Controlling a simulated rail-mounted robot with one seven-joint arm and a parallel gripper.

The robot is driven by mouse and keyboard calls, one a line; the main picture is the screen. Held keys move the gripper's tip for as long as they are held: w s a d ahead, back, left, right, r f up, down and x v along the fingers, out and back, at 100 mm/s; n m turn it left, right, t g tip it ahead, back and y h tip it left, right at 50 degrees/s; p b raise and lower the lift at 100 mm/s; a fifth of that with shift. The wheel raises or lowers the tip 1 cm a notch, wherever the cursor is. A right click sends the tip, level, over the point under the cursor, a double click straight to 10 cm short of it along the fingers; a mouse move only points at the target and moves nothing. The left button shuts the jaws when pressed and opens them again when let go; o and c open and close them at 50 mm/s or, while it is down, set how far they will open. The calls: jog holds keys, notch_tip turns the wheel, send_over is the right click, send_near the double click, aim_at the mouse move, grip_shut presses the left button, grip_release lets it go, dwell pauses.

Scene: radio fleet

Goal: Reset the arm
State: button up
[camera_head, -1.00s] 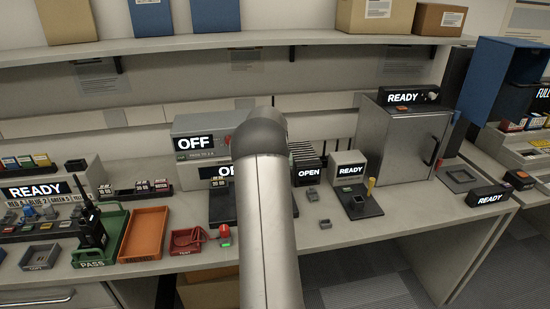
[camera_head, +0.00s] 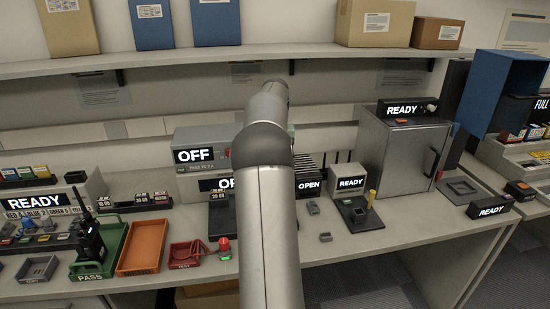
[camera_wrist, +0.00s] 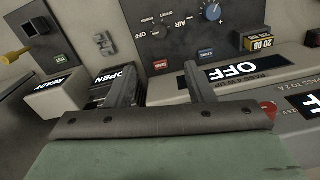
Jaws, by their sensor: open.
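My gripper (camera_wrist: 158,84) shows in the wrist view with its two fingers spread apart and nothing between them. It hangs above the bench, near the box with the OFF display (camera_wrist: 233,72) and the OPEN display (camera_wrist: 112,78). A grey panel with a blue knob lies beyond the fingertips. In the head view my arm reaches up the middle of the picture over the bench (camera_head: 365,240), and the gripper itself is hidden there behind the arm.
A black radio (camera_head: 90,238) stands in the green PASS tray (camera_head: 112,262). An orange tray (camera_head: 140,248) and a red tray (camera_head: 185,254) are beside it. The grey READY cabinet (camera_head: 402,165) stands right of my arm, under a shelf (camera_head: 330,55) with boxes.

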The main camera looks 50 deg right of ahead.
dwell(0.3)
jog(key=a+r+n, duration=0.1)
jog(key=a+n, duration=0.4)
jog(key=a, duration=2.5)
jog(key=s+a+f+n, duration=0.2)
jog(key=s+a+f, duration=0.2)
jog(key=s+a, duration=0.5)
jog(key=s+a+f+n, duration=0.3)
jog(key=s+a, duration=0.5)
jog(key=a, duration=0.2)
jog(key=shift+s+f+n, duration=0.3)
jog(key=shift+s+f, duration=0.05)
jog(key=shift+f, duration=0.05)
jog(key=shift+a, duration=0.1)
